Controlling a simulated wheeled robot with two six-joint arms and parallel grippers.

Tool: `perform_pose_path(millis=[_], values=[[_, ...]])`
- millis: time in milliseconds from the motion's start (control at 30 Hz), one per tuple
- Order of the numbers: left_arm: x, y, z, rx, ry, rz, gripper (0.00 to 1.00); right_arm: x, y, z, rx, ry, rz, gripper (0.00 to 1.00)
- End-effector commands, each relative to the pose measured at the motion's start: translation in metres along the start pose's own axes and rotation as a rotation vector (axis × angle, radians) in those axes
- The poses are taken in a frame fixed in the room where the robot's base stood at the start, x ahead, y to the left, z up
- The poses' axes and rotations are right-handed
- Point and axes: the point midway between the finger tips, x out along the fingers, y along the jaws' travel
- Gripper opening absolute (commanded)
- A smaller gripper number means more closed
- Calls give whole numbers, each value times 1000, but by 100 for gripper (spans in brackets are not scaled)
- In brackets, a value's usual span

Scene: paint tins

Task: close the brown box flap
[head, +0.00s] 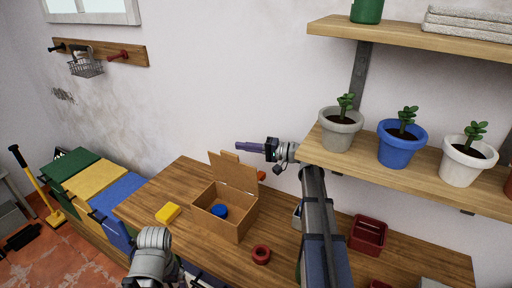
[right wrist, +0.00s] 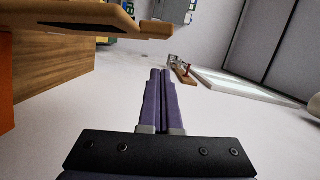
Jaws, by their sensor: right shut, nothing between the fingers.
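The brown box (head: 237,228) stands on the wooden table with its top open. Its flap (head: 233,173) stands up from the box's far side, with a small tab on its upper edge. A round blue thing (head: 219,211) lies inside the box. My right gripper (head: 240,147) is above and behind the flap, near the wall, pointing left. In the head view it appears apart from the flap. Its purple fingers are together and empty in the right wrist view (right wrist: 159,75). My left arm enters at the bottom of the head view; its gripper's fingers do not show.
A yellow block (head: 168,213) lies left of the box and a red ring (head: 261,254) right of it. A red tray (head: 368,235) stands farther right. The shelf (head: 420,172) with potted plants overhangs the table near my right arm.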

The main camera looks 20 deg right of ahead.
Motion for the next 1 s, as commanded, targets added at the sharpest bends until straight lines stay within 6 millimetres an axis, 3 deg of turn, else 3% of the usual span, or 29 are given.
perform_pose_path(millis=[33, 200, 1000], values=[[2, 0, 0, 0, 0, 0, 100, 1, 1, 12, 0, -1, 0, 0], [4, 0, 0, 0, 0, 0, 100, 5, 0, 25, 0, 0, 0, 0], [2, 0, 0, 0, 0, 0, 100, 8, -1, 38, -54, 0, 12, 0]])
